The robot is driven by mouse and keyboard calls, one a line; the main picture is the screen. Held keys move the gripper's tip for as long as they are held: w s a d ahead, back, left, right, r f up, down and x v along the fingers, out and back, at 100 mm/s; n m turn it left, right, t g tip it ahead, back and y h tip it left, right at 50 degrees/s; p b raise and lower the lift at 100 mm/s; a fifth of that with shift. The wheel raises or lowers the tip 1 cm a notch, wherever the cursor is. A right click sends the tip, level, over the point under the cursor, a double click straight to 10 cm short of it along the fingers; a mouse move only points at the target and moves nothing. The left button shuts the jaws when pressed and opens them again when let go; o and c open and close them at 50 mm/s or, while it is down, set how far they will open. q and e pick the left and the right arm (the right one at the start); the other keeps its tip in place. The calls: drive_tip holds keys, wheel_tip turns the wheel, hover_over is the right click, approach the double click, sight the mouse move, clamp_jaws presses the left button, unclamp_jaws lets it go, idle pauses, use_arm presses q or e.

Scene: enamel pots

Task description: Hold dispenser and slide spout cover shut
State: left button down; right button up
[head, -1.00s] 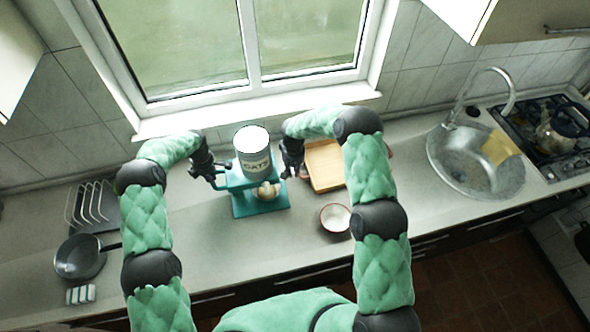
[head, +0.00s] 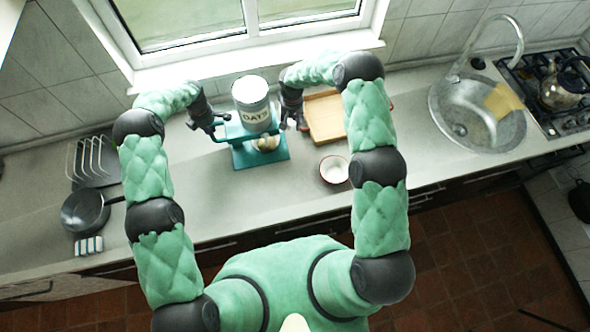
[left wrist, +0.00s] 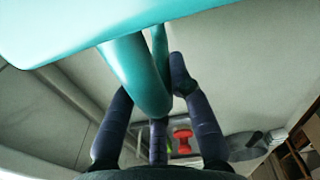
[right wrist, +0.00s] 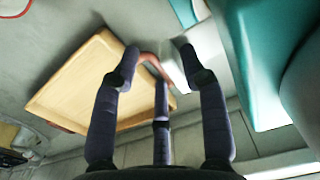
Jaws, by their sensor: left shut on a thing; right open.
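The dispenser (head: 252,98) is a white canister with dark lettering, upright on a teal stand (head: 272,157) near the window. My left gripper (head: 222,124) is at its left side. In the left wrist view, its fingers are shut around a teal loop handle (left wrist: 137,75) on the dispenser. My right gripper (head: 293,123) is open and empty close to the dispenser's right side. In the right wrist view, a teal part (right wrist: 262,65) lies to the right of its fingers. The spout cover cannot be made out clearly. A pale rounded thing (head: 266,143) shows under the canister.
A wooden tray (head: 325,117) lies just right of my right gripper. A small white bowl (head: 334,169) stands in front of it. A pan (head: 84,211), dish rack (head: 92,160) and striped sponge (head: 89,246) are at left. The sink (head: 465,112) is at right.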

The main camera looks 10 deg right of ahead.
wheel_tip(320, 180, up, 12)
drive_tip(key=s+a+f+y, duration=0.1)
drive_tip(key=s+f, duration=0.4)
drive_tip(key=s, duration=0.5)
drive_tip(key=s+a+f+m+y, duration=0.1)
drive_tip(key=s+f, duration=0.4)
drive_tip(key=s, duration=0.5)
drive_tip(key=s+a+f+y, duration=0.2)
drive_tip(key=s+f, duration=0.4)
drive_tip(key=s, duration=0.4)
drive_tip(key=shift+a+m, duration=0.4)
drive_tip(key=shift+a, duration=0.45)
